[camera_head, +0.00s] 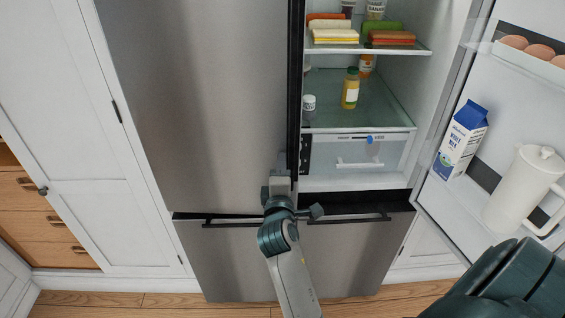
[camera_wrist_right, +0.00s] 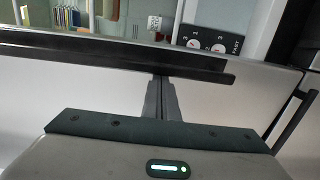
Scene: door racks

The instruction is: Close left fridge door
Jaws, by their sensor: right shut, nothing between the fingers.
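The left fridge door (camera_head: 190,100) is a tall brushed-steel panel in the head view, with a dark strip (camera_head: 295,90) along its right edge. It stands in or close to its closed position; I cannot tell if it is fully flush. My right gripper (camera_head: 280,182) is shut and empty at the lower right part of this door, next to the dark strip. In the right wrist view, its fingers (camera_wrist_right: 161,95) point at the steel surface below a long black bar (camera_wrist_right: 130,62); contact is unclear. My left gripper is not in view.
The right fridge door (camera_head: 470,180) is wide open, holding a milk carton (camera_head: 461,140), a white pitcher (camera_head: 522,190) and eggs. Shelves (camera_head: 355,105) with food show inside. Below is a drawer (camera_head: 235,260) with black handles. White cabinets (camera_head: 90,130) stand left.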

